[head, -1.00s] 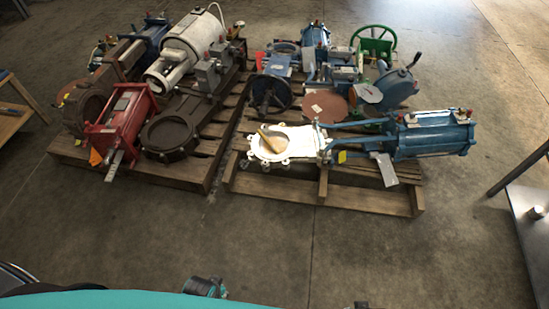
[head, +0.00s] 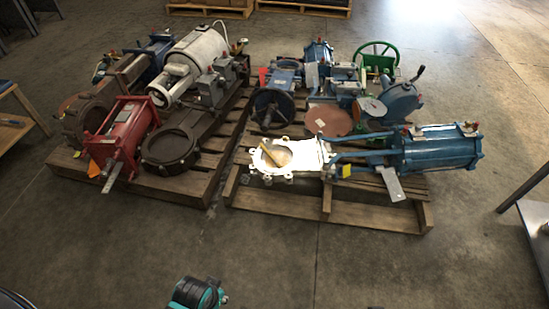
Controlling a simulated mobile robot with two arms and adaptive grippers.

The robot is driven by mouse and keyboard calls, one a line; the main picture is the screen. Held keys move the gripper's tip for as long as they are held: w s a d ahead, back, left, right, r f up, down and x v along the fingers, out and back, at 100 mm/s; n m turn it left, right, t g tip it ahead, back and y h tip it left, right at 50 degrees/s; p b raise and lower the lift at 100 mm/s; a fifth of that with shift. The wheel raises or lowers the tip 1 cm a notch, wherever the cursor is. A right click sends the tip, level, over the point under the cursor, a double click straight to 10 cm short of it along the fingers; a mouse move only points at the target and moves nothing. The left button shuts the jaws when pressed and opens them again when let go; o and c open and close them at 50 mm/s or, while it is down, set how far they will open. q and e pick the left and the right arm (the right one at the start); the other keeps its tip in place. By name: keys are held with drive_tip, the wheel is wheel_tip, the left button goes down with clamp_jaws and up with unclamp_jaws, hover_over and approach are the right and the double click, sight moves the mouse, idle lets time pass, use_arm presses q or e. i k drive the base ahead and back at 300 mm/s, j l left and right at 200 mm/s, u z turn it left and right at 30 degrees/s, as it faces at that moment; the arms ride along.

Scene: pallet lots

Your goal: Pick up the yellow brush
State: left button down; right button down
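A thin yellow object (head: 270,156), which looks like the yellow brush, lies slanted across the round opening of a white flat valve (head: 309,152). It is small, and I cannot make out bristles. The white valve lies near the front of the right pallet (head: 330,212). A dark and teal part of my own arm shows at the bottom edge, well in front of the pallets. No gripper fingers show, and nothing of mine is near the yellow object.
A blue cylinder (head: 438,150) joins the white valve on its right. The left pallet (head: 185,188) bears a red actuator (head: 118,140) and a grey-white motor (head: 200,55). A table (head: 536,225) stands at the right edge. The concrete floor in front is clear.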

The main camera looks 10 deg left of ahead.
sight(268, 152)
drive_tip(key=i+j, duration=1.15)
drive_tip(key=i+l+z, duration=0.05)
